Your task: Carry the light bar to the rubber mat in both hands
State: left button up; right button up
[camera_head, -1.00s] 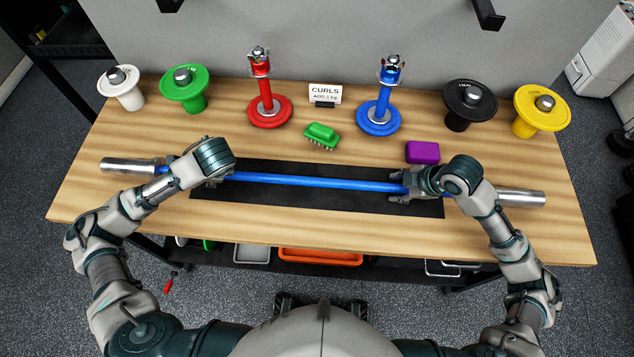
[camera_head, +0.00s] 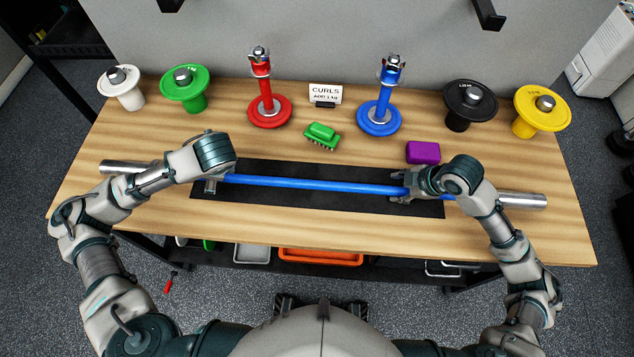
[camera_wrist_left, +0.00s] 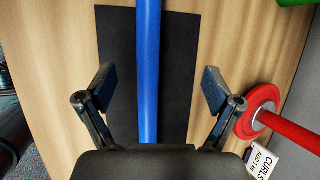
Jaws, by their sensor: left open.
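The light bar has a blue shaft (camera_head: 320,185) and silver ends. It lies level, left to right, over the black rubber mat (camera_head: 300,210); whether it touches the mat is unclear. My left gripper (camera_head: 211,182) is over the bar's left part. The left wrist view shows its fingers (camera_wrist_left: 150,95) spread wide, with the blue shaft (camera_wrist_left: 148,50) between them and clear of both. My right gripper (camera_head: 408,186) is at the shaft's right part, with fingers on both sides of it. Whether they press on the shaft is hidden.
White, green, black and yellow weights line the back. The table front (camera_head: 320,232) is clear.

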jog(key=shift+d, duration=0.1)
pick_arm(q)
jog(key=v, duration=0.8)
jog(key=shift+s+r, duration=0.1)
jog(key=shift+d, duration=0.1)
pick_arm(e)
jog(key=o, duration=0.8)
jog(key=shift+f, duration=0.1)
